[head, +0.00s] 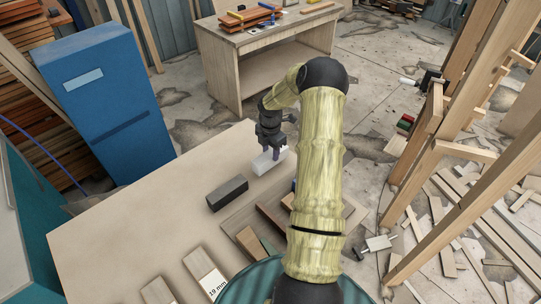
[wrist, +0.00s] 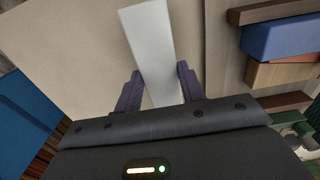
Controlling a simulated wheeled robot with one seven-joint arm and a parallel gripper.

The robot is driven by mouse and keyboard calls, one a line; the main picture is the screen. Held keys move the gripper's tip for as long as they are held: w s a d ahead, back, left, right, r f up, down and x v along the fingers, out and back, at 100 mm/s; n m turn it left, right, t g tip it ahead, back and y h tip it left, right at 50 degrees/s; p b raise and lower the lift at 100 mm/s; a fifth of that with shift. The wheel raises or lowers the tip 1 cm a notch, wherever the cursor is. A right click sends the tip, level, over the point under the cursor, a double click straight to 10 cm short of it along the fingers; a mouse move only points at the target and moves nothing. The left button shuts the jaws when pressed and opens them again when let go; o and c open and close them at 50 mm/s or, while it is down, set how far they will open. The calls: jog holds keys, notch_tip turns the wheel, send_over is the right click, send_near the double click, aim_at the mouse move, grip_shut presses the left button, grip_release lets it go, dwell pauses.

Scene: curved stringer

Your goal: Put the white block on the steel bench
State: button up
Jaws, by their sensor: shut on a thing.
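The white block (head: 268,161) is a pale, long block near the far edge of the beige table (head: 130,210). My gripper (head: 271,150) is shut on it from above. In the wrist view the block (wrist: 150,45) lies between the two dark fingers (wrist: 161,90) and sticks out well beyond them. I cannot tell whether it touches the table top or hangs just over it. No bench is clearly steel: a grey-topped workbench (head: 240,38) with wooden sides stands at the back, and a pale-topped teal unit (head: 12,215) shows at the left edge.
A dark grey block (head: 227,193) lies beside the white one. Several coloured and wooden blocks lie on a board to the right, partly behind my arm. A blue cabinet (head: 110,95) stands at the left. Timber frames (head: 450,120) and scattered planks fill the right side.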

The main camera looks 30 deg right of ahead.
aim_at(271, 153)
jog(key=shift+f+p, duration=0.3)
jog(key=shift+f, duration=1.05)
jog(key=shift+f, duration=0.2)
jog(key=o, duration=1.1)
jog(key=shift+r, duration=0.15)
notch_tip(271, 153, up, 12)
jog(key=b, duration=0.3)
jog(key=shift+b, duration=0.3)
